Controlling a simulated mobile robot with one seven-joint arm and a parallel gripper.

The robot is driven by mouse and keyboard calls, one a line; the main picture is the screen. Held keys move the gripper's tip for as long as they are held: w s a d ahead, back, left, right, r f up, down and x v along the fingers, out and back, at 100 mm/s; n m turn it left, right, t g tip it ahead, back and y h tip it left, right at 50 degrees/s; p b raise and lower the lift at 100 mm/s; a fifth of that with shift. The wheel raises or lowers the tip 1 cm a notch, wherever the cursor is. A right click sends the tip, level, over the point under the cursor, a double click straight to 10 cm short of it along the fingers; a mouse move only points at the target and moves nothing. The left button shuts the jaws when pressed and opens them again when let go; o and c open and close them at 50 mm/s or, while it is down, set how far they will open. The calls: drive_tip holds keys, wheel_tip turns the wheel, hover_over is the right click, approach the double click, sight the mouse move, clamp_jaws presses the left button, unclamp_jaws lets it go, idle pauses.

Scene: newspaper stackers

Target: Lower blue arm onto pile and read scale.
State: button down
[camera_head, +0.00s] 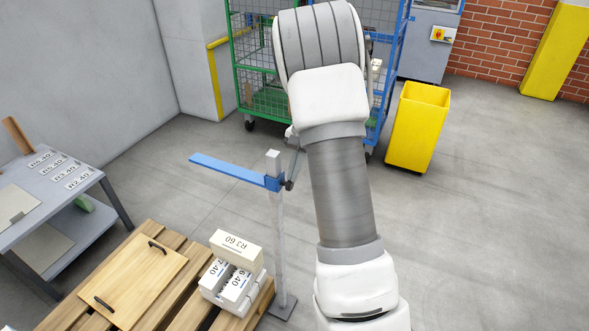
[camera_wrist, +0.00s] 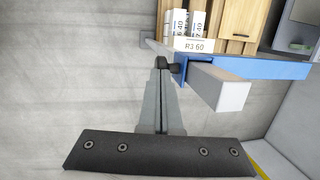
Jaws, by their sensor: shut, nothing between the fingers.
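The blue arm (camera_head: 228,170) sticks out level to the left from a collar on an upright pale post (camera_head: 278,235). It stands well above the pile. In the wrist view the blue arm (camera_wrist: 270,68) runs to the right from the post's pale top (camera_wrist: 233,95). A dark knob (camera_wrist: 172,65) sits on the collar's side. My gripper (camera_wrist: 160,64) is shut and empty, its tips close to the knob; I cannot tell whether they touch. The pile (camera_head: 233,278) is white bundles with a cream R3 60 block (camera_head: 236,249) on top. No scale reading is legible.
The pile stands on a wooden pallet (camera_head: 187,287) beside a wooden board with dark handles (camera_head: 138,278). A grey table (camera_head: 95,178) with label cards is at left. Green (camera_head: 238,70) and blue (camera_head: 398,50) cage trolleys and a yellow bin (camera_head: 418,125) stand behind. Floor at right is clear.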

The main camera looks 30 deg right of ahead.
drive_tip(key=d+b+x, duration=0.2)
drive_tip(key=b+x, duration=0.2)
drive_tip(key=x, duration=0.5)
drive_tip(key=d+f+b+x, duration=0.1)
drive_tip(key=b+x, duration=0.4)
drive_tip(key=x, duration=0.5)
drive_tip(key=s+d+b+x, duration=0.1)
drive_tip(key=d+b+x, duration=0.2)
drive_tip(key=x, duration=0.7)
drive_tip(key=shift+d+f+b, duration=0.25)
drive_tip(key=shift+f+b, duration=0.15)
drive_tip(key=shift+b, duration=0.75)
drive_tip(key=p+v, duration=0.5)
drive_tip(key=v, duration=0.9)
drive_tip(key=shift+r+p, duration=0.15)
drive_tip(key=shift+p, duration=0.2)
